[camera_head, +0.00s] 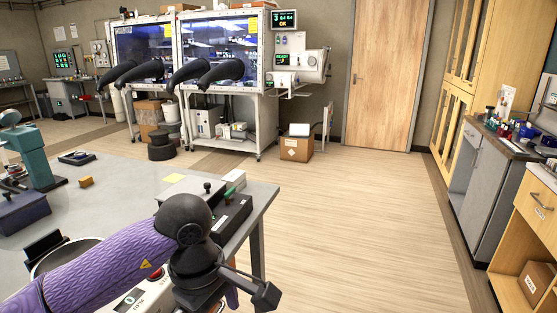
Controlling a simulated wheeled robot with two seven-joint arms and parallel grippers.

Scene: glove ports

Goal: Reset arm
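My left arm comes in from the lower left in a purple sleeve, with a black wrist. My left gripper (235,290) points down at the table's near right corner, at the bottom of the picture. Its fingers are partly cut off and overlap other dark parts, so I cannot tell whether it is open or holds something. My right arm and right gripper are not in view.
A grey table (120,190) lies under my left arm. A dark box (232,215) and a device with a red knob (155,274) sit close to the wrist. A glovebox (215,60) stands at the back. The wooden floor (350,220) right of the table is clear.

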